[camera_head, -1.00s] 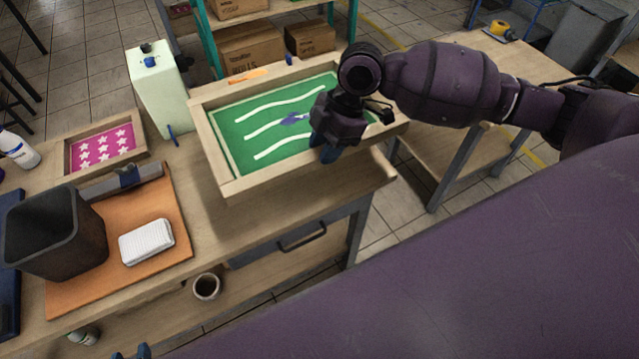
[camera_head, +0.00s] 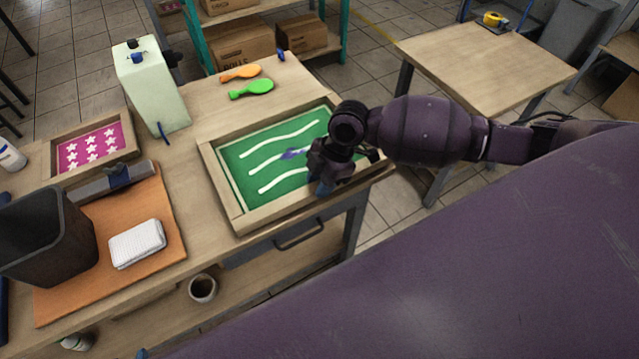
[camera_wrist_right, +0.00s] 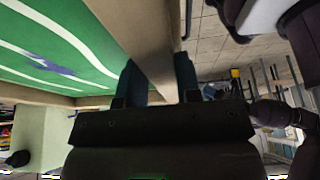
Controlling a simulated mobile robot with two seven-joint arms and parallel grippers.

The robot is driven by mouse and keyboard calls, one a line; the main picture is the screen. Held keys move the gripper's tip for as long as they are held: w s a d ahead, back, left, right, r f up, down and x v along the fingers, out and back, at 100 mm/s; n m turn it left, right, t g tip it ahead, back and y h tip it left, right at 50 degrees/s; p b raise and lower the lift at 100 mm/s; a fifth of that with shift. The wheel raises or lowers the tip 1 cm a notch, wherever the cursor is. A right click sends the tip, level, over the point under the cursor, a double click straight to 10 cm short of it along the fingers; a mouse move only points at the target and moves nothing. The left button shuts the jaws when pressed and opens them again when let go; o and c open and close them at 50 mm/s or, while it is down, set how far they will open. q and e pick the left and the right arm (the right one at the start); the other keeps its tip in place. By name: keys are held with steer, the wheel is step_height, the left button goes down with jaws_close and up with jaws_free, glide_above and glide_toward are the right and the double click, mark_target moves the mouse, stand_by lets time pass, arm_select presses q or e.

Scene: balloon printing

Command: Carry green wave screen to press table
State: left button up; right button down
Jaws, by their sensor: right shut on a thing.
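The green wave screen (camera_head: 243,167) is a wooden frame with a green mesh, white wavy lines and a purple mark. It is over the right end of the long wooden table (camera_head: 200,225), close to its front edge. I cannot tell whether it rests on the top or is slightly above it.
A pink star screen (camera_head: 88,152), pale green canister (camera_head: 150,90), black bin (camera_head: 45,240) and white cloth (camera_head: 137,243) stand left.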

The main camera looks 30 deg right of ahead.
steer(key=shift+f, duration=0.55)
steer(key=c, duration=0.8)
jaws_free()
steer(key=p+v, duration=0.1)
steer(key=v, duration=1.1)
steer(key=shift+s, duration=0.1)
